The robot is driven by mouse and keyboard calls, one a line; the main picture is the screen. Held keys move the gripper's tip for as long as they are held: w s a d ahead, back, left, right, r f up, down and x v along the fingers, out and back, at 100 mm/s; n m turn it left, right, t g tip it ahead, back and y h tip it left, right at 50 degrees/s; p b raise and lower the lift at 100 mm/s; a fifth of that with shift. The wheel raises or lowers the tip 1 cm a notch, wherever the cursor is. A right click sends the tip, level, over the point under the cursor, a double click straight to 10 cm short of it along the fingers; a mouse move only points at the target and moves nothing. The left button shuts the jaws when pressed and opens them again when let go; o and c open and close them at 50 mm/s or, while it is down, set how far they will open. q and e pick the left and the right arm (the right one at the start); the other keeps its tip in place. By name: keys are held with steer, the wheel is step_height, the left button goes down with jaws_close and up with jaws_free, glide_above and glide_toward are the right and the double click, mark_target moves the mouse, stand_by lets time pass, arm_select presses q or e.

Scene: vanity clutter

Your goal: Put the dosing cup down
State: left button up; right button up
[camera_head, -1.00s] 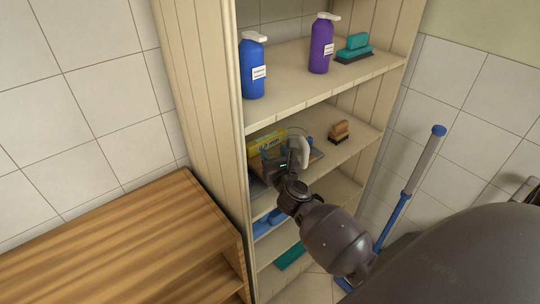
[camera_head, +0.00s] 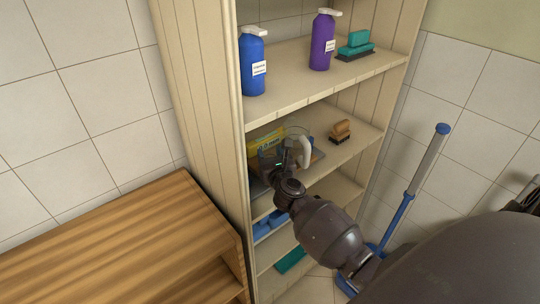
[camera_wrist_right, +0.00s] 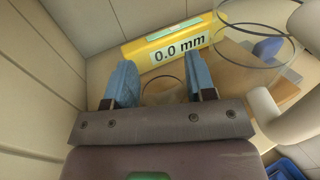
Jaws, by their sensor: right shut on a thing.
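The dosing cup (camera_wrist_right: 161,89) appears as a small clear cup between the blue fingertips in the right wrist view. Its see-through wall and rim are faint. My right gripper (camera_wrist_right: 160,86) is shut on it, one finger on each side. In the head view the right gripper (camera_head: 272,158) reaches into the middle shelf, and the cup cannot be made out there. Whether the cup's base touches the shelf board cannot be told. My left gripper is out of view.
A yellow box reading "0.0 mm" (camera_wrist_right: 176,48) lies just beyond the fingers. A clear vessel's pale handle (camera_head: 305,152) stands close on the right. A wooden brush (camera_head: 340,131) sits farther right on the shelf (camera_head: 361,142). The upper shelf (camera_head: 300,98) lies above my gripper.

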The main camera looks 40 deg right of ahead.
steer(key=shift+f, duration=0.15)
steer(key=o, duration=0.9)
